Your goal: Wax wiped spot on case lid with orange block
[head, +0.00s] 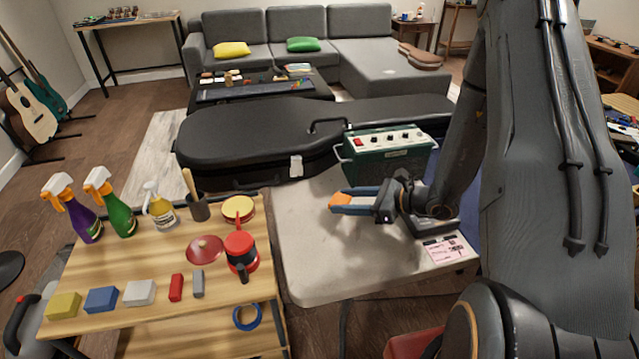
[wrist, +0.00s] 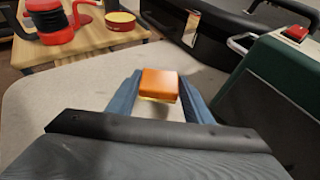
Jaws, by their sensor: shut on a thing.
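My gripper (head: 344,203) is shut on the orange block (head: 341,199), which sits between the blue fingertips. The orange block also shows in the wrist view (wrist: 159,84), with a thin yellowish layer under it. Gripper and block are above the pale table, apart from the case. The black guitar case (head: 250,137) lies closed behind the table, and its lid faces up. A white tag (head: 296,166) hangs on its front side. I cannot make out a wiped spot on the lid.
A wooden cart (head: 130,262) at left holds spray bottles, colored blocks, tins and a red-black pot-like item (head: 240,252). The table's front left is clear.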

